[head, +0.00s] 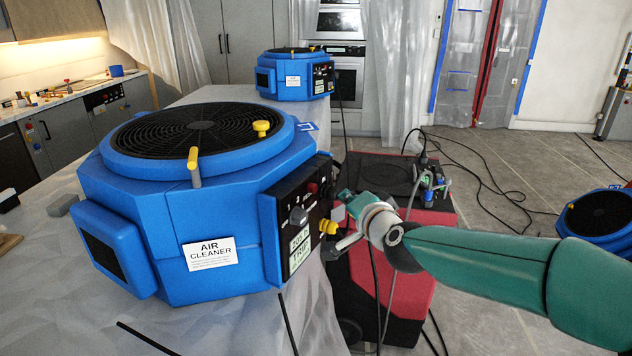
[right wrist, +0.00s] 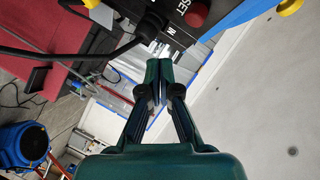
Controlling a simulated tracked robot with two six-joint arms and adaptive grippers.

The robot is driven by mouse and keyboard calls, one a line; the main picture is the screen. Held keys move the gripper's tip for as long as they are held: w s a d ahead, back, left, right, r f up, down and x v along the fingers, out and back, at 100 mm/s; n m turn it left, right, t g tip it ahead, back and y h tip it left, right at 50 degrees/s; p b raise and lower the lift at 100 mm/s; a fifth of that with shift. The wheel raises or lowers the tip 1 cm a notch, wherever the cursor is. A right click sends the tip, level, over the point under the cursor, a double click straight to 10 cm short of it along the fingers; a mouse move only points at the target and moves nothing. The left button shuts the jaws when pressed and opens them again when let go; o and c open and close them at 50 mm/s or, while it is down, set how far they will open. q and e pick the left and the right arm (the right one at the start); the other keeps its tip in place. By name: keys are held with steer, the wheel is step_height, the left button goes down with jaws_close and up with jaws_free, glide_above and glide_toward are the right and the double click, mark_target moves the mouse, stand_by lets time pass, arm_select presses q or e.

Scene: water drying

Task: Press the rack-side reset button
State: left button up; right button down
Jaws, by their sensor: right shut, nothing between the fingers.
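A large blue air cleaner (head: 215,225) stands on the sheet-covered counter. Its dark side panel carries a small red button (head: 312,187), a grey knob and a yellow knob (head: 328,226). In the right wrist view a red button (right wrist: 196,14) sits at the top, beside lettering that reads "SET"; the rest of the word is hidden or cut off. My right gripper (right wrist: 158,75) is shut and empty, with its fingertips below that button in the picture and apart from it. In the head view my right gripper (head: 346,198) is partly hidden, close to the panel's right side. My left gripper is not in view.
A red and black machine (head: 405,265) with hoses stands on the floor just behind my right arm. A second blue air cleaner (head: 292,82) stands farther back on the counter. Another blue unit (head: 600,215) is on the floor at right. Cables cross the floor.

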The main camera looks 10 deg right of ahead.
mark_target(312, 188)
steer(key=shift+w+a+p, duration=0.75)
steer(key=shift+w+a, duration=0.55)
steer(key=shift+a, duration=0.2)
stand_by(0.4)
steer(key=shift+w+a, duration=0.25)
steer(key=shift+a, duration=0.05)
steer(key=shift+w+a+p, duration=0.3)
steer(key=shift+a+p, duration=0.1)
steer(key=shift+p, duration=0.15)
stand_by(0.8)
steer(key=shift+d, duration=0.1)
steer(key=shift+s+d+b, duration=0.6)
steer(key=shift+d, duration=0.1)
